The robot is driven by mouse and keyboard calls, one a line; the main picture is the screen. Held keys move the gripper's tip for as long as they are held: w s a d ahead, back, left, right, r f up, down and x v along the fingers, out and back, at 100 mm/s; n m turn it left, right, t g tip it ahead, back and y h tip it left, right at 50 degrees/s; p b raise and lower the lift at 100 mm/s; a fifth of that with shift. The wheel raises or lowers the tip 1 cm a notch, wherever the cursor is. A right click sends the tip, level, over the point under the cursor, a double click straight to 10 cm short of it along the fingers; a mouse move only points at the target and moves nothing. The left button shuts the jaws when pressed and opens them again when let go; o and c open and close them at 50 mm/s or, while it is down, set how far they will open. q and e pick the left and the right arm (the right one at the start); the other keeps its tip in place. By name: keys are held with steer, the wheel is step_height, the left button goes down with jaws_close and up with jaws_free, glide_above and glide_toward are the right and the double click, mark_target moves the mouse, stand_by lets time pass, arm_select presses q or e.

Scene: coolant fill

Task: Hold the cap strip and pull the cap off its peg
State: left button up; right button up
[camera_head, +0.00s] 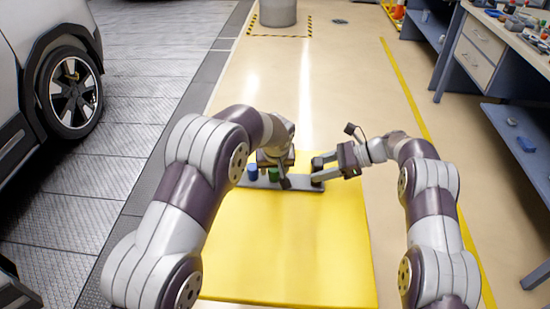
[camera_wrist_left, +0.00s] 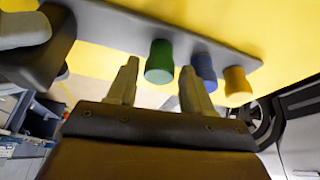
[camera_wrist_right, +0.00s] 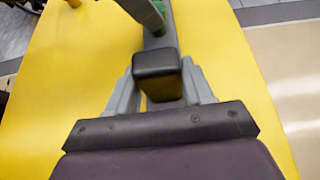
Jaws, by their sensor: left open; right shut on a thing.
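The dark grey cap strip (camera_head: 306,184) lies on the yellow table, carrying a blue cap (camera_head: 252,173) and a green cap (camera_head: 273,175). A yellow cap (camera_wrist_left: 237,85) shows beyond the blue one in the left wrist view; my left arm hides it in the head view. My right gripper (camera_head: 318,171) is shut on the strip's right end, a dark block (camera_wrist_right: 157,75) between its fingers. My left gripper (camera_head: 279,170) is open at the green cap, whose body (camera_wrist_left: 159,62) appears between its fingertips (camera_wrist_left: 160,78). The pegs are hidden.
The yellow table top (camera_head: 290,245) is bare in front of the strip. A car (camera_head: 45,60) stands at the left. A workbench (camera_head: 480,50) with drawers and small items is at the far right, and a grey cylinder (camera_head: 278,12) stands far behind.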

arm_select(q)
steer(key=shift+x, duration=1.35)
steer(key=c, duration=0.8)
steer(key=o, duration=0.4)
steer(key=shift+c, duration=1.1)
steer(key=shift+r, duration=0.4)
steer(key=shift+r, duration=2.4)
steer(key=shift+r, duration=2)
